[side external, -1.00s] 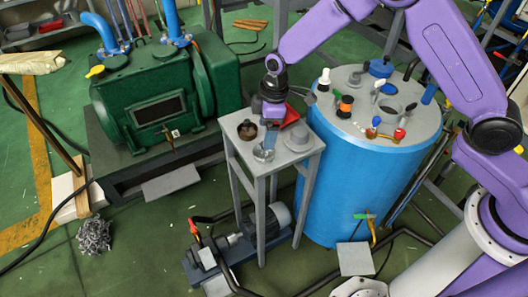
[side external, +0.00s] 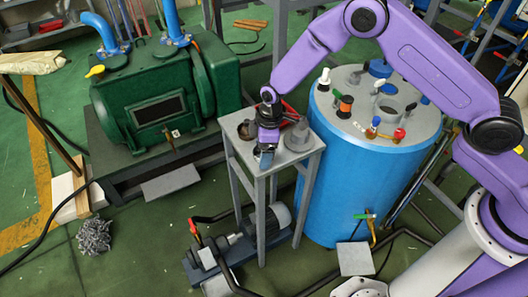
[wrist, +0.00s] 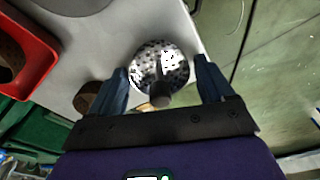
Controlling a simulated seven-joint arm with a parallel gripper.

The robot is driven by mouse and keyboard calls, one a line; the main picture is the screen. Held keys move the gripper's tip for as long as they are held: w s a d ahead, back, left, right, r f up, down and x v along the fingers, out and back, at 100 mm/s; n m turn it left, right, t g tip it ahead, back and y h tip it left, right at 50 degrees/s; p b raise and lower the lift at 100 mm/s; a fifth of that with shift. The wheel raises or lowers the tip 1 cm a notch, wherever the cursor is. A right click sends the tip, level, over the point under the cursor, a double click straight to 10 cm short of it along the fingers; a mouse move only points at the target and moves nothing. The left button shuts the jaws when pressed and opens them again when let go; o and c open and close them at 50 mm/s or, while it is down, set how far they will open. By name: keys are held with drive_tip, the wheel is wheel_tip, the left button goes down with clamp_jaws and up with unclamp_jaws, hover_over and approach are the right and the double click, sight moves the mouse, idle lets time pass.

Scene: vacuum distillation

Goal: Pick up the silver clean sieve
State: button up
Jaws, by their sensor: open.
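The silver sieve (wrist: 172,60) shows in the wrist view as a round, bright, dark-speckled disc near the edge of the small grey table. A dark knob or handle (wrist: 160,95) stands up from it towards the camera. My gripper (wrist: 161,72) is open, with one blue finger on each side of the sieve. Whether the fingers touch it I cannot tell. In the side view my gripper (side external: 266,157) is low over the front of the grey table (side external: 298,157) and hides the sieve.
A dark brown round piece (side external: 247,129) sits on the table at the left, a grey stepped cylinder (side external: 298,136) at the right. A red tray (wrist: 38,70) lies behind. The blue tank (side external: 345,175) stands close on the right, the green pump (side external: 160,100) on the left.

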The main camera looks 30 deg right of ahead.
drive_tip(key=c, duration=0.9)
drive_tip(key=shift+r, duration=0.2)
